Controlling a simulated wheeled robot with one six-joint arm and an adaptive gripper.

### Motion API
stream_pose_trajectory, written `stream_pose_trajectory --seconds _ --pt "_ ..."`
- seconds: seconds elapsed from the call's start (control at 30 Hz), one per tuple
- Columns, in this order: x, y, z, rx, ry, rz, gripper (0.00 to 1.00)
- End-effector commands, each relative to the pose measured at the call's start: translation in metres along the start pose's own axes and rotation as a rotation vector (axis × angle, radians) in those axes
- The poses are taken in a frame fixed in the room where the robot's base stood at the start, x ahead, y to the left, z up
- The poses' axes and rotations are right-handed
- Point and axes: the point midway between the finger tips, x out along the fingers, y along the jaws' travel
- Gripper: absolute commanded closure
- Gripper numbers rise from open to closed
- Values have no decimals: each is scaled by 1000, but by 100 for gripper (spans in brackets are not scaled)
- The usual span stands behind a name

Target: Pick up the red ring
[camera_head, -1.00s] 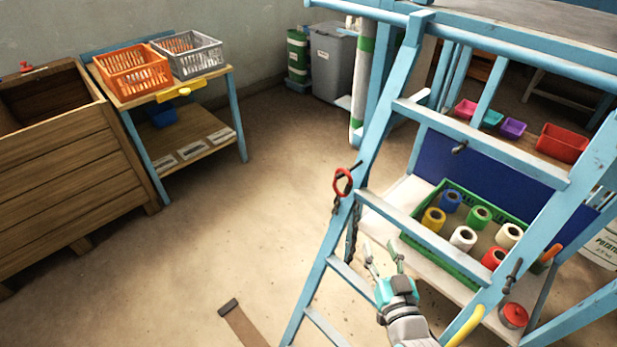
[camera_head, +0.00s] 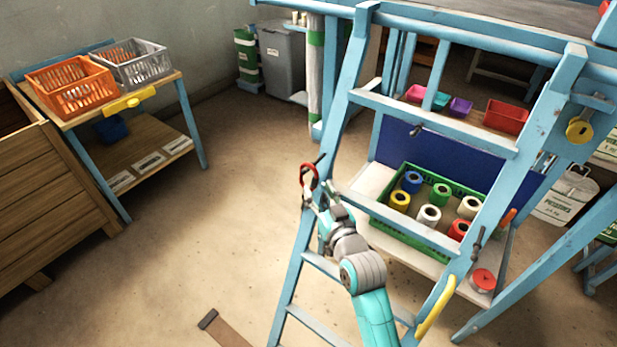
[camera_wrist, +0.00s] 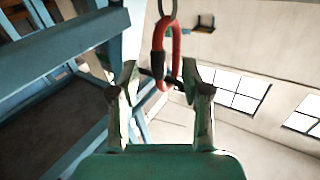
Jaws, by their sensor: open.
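The red ring (camera_head: 309,180), an oval link with a dark sleeve, hangs by a peg on the left post of the blue ladder-like frame (camera_head: 330,130). In the wrist view the red ring (camera_wrist: 166,55) hangs from a grey loop above and crosses the gap between the fingers. My gripper (camera_head: 318,194) is at the ring in the head view, its fingers partly hidden there. In the wrist view my gripper (camera_wrist: 160,85) is open, one finger on each side of the ring's lower part. I cannot tell whether either finger touches it.
The blue frame's post and rungs stand close to my arm. A green crate (camera_head: 376,222) of coloured rolls sits on a shelf behind the rungs. A small table (camera_head: 75,115) with orange and grey baskets stands left. The floor between is mostly clear.

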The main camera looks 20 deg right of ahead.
Motion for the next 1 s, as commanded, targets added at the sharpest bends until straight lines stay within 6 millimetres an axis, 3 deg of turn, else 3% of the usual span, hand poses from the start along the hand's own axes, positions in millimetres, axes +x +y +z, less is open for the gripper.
stream_pose_trajectory --seconds 0.23,0.57,0.77,1.0 --pt "33 2 0 0 1 0 52" --pt "40 2 0 0 0 0 52" --pt "40 2 0 0 0 0 98" --pt "40 2 0 0 1 0 100"
